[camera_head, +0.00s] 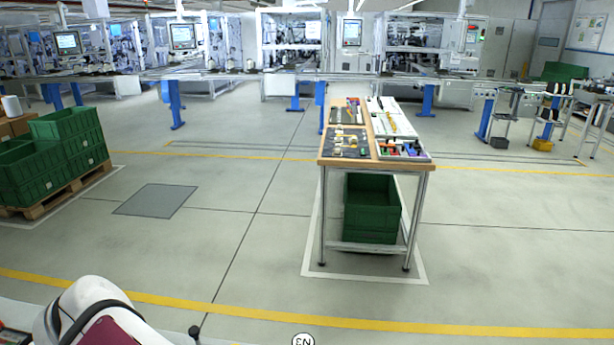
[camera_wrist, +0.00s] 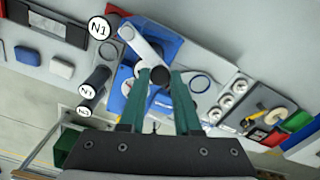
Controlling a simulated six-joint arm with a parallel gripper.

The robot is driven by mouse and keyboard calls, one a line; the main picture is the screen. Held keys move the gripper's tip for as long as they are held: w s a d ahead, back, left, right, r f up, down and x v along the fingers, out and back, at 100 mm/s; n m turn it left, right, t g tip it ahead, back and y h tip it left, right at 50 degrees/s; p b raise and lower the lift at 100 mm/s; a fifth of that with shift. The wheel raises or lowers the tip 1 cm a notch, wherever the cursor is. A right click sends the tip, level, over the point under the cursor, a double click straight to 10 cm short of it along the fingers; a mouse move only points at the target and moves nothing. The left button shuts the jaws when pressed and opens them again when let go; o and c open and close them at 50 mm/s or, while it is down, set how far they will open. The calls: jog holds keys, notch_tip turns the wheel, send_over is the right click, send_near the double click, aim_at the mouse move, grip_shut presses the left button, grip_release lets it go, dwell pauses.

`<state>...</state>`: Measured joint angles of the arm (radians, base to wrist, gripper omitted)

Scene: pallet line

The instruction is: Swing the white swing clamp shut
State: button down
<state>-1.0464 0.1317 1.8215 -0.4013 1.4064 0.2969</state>
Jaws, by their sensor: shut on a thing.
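The white swing clamp (camera_wrist: 140,44) shows in the wrist view as a white arm lying at a slant over a blue block (camera_wrist: 170,42). A round black knob (camera_wrist: 160,76) is at its lower end. My gripper (camera_wrist: 160,76) has two green fingers, one on each side of this knob, and is shut on it. The fingers and the knob hide part of the clamp's lower end. I cannot make out the clamp or my gripper in the head view.
In the wrist view, black cylinders labelled N1 (camera_wrist: 96,80) stand left of the clamp, and white rings (camera_wrist: 226,101) lie to the right. The head view shows a workbench (camera_head: 350,158), green crates (camera_head: 70,130) at left and open floor around.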

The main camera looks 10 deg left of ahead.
jog(key=shift+w+d+m, duration=0.3)
jog(key=shift+w+m, duration=0.2)
jog(key=shift+m, duration=0.5)
jog(key=shift+w+d+m, duration=0.25)
jog(key=shift+w+m, duration=0.2)
jog(key=shift+m, duration=0.55)
jog(key=shift+d, duration=0.1)
jog(key=c, duration=0.6)
grip_release()
jog(key=shift+r, duration=0.1)
notch_tip(320, 180, up, 16)
jog(key=shift+f, duration=0.2)
